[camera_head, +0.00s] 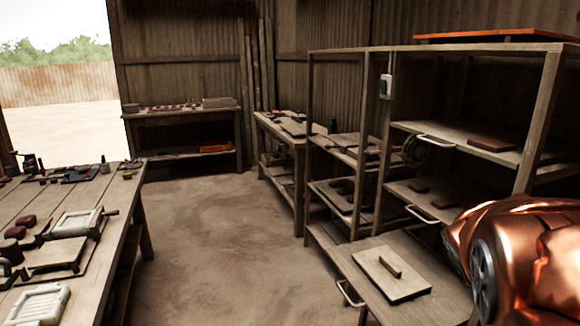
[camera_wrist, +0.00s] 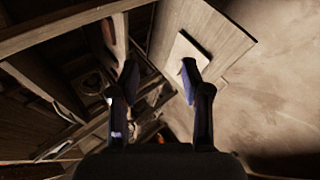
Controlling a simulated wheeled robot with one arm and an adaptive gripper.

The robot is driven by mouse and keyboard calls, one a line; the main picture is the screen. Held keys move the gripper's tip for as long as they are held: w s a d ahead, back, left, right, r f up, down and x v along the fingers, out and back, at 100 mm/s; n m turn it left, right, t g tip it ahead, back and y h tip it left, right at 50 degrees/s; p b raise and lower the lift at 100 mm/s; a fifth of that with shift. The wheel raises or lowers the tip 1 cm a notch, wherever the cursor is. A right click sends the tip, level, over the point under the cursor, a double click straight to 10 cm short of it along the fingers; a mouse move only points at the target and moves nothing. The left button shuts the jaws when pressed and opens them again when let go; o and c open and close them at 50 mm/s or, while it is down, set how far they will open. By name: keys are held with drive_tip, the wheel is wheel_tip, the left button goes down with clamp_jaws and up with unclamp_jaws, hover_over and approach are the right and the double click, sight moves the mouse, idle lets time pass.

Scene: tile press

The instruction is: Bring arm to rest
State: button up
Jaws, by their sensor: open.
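My gripper (camera_wrist: 160,72) shows in the wrist view with its two dark fingers apart and nothing between them. Behind the fingers is a wooden shelf rack, seen at a tilt. A pale square board (camera_wrist: 184,54) shows partly behind the right finger. In the head view my copper-coloured arm fills the lower right corner, and my gripper is out of sight there.
A shelf rack (camera_head: 340,54) stands at the right, close to my arm. Its low pulled-out shelf (camera_head: 435,305) holds a board with a bar handle (camera_head: 385,280). A cluttered workbench (camera_head: 125,215) stands at the left. The floor (camera_head: 205,225) between is clear.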

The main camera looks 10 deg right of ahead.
drive_tip(key=s+a+r+m+g+y+p, duration=0.1)
drive_tip(key=s+a+m+g+y+p, duration=0.6)
drive_tip(key=s+a, duration=1.6)
drive_tip(key=a+g+p, duration=0.1)
drive_tip(key=a+p, duration=0.1)
drive_tip(key=p, duration=0.2)
drive_tip(key=shift+s, duration=0.4)
drive_tip(key=shift+c, duration=0.2)
